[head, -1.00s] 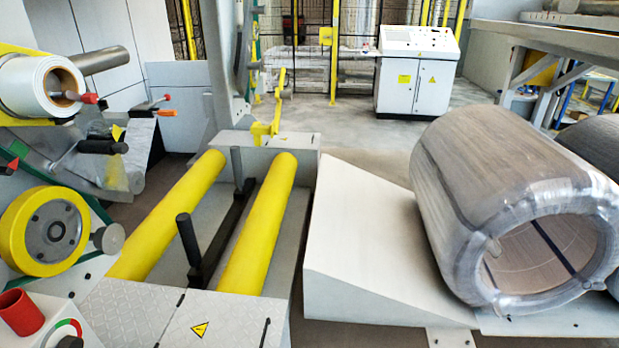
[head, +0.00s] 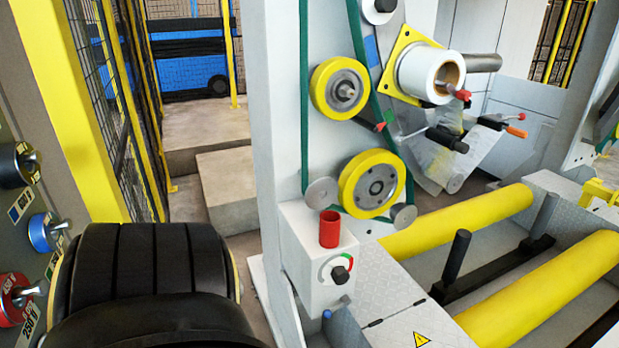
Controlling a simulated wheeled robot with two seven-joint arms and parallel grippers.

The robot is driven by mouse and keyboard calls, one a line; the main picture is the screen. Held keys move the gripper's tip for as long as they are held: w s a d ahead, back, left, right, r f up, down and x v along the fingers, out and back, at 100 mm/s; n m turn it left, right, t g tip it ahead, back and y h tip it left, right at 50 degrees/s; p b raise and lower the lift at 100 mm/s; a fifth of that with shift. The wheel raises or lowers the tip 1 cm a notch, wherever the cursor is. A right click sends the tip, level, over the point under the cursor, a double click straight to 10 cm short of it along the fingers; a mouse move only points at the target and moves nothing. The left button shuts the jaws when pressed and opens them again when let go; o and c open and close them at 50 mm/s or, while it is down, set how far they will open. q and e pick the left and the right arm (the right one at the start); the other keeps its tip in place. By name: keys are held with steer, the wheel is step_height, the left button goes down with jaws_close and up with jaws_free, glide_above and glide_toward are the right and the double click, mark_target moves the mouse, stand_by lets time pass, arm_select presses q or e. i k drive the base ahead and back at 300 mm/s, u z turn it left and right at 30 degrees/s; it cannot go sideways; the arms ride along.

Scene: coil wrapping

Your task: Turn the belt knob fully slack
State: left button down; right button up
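A small black knob (head: 340,275) sits on the front of a white box at the foot of the white machine frame, in the lower middle of the head view. A round dial with a red and green arc surrounds it. I cannot read where the knob points. A green belt (head: 304,100) runs along the frame past two yellow wheels, an upper one (head: 325,88) and a lower one (head: 357,185). How tight the belt is cannot be told. Neither of my grippers is in view.
A red cup (head: 330,228) stands on the box above the knob. A large black ribbed rounded object (head: 150,265) fills the lower left. Yellow rollers (head: 465,222) lie at the right. A panel with coloured round pieces (head: 42,232) is at the left edge.

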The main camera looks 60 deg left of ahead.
mark_target(339, 275)
steer(key=u, duration=1.8)
